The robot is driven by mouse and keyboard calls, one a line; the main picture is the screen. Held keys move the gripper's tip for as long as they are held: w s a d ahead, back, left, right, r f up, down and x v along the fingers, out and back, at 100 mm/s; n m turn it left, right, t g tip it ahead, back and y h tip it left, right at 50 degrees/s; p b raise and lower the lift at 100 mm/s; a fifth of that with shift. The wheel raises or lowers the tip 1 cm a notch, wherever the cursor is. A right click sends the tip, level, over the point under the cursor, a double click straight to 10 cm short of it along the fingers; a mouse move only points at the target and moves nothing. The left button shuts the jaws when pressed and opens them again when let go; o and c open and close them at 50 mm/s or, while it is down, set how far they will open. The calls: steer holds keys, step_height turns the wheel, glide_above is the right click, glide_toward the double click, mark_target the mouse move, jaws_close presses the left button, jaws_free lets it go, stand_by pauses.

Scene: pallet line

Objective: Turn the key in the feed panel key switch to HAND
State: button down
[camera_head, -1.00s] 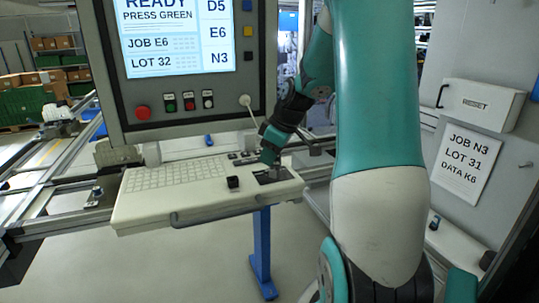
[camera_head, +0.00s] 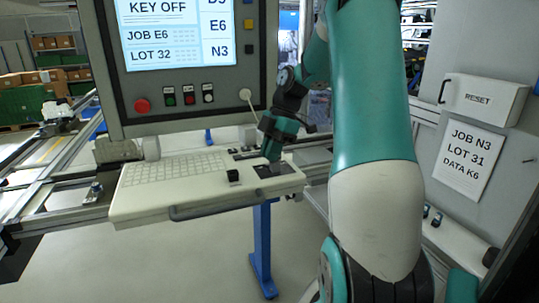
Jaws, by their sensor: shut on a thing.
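My gripper (camera_head: 272,163) points down at the right end of the keyboard shelf (camera_head: 140,205). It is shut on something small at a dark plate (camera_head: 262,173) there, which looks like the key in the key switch. The key, its angle and the switch markings are hidden by the gripper or too small to read. The screen (camera_head: 175,38) above shows "KEY OFF", "JOB E6" and "LOT 32", with "E6" and "N3" at its right.
A black knob (camera_head: 233,176) stands on the shelf left of the gripper. A red button (camera_head: 142,105) and several smaller controls sit below the screen. A RESET box (camera_head: 482,99) and a paper sign (camera_head: 467,155) reading "JOB N3 LOT 31 DATA K6" are at right.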

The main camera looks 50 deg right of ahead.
steer(key=n+g+b, duration=0.1)
steer(key=n, duration=0.1)
steer(key=s+n+g+b, duration=0.1)
steer(key=n+b, duration=0.1)
steer(key=n, duration=0.1)
steer(key=shift+f, duration=0.1)
steer(key=c, duration=0.7)
jaws_free()
steer(key=shift+o, duration=0.2)
steer(key=shift+w, duration=0.1)
steer(key=shift+r, duration=0.25)
step_height(320, 180, up, 7)
steer(key=p, duration=0.6)
steer(key=shift+f, duration=0.15)
stand_by(0.6)
